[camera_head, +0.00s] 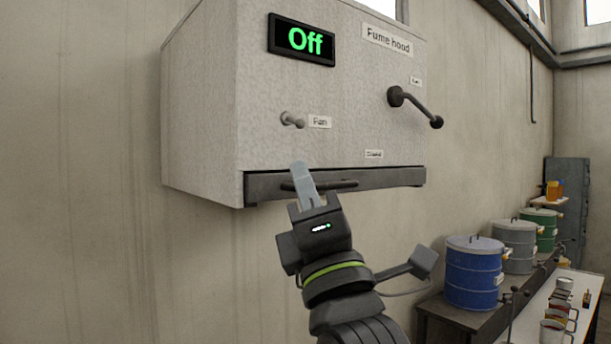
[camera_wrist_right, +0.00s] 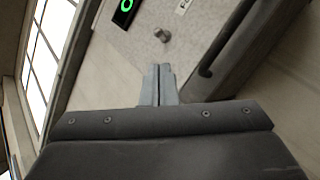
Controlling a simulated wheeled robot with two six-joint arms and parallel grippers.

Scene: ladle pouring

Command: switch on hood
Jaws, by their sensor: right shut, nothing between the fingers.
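The fume hood (camera_head: 205,115) is a speckled grey box on the wall. Its display (camera_head: 301,40) reads "Off" in green. A small metal toggle switch (camera_head: 291,119) sticks out of the front beside a label that seems to read "Fan". My right gripper (camera_head: 300,168) is shut and empty, its fingers pointing up just below the switch and in front of the drawer-like dark bar. In the right wrist view the shut fingertips (camera_wrist_right: 158,70) lie below the switch (camera_wrist_right: 162,35), with a visible gap. The left gripper is not in view.
A dark crank lever (camera_head: 418,108) sits on the hood's right. A dark bar with a handle (camera_head: 390,178) runs along its lower edge. At lower right, blue, grey and green drums (camera_head: 473,272) stand on a bench, with mugs (camera_head: 557,325) on a table nearby.

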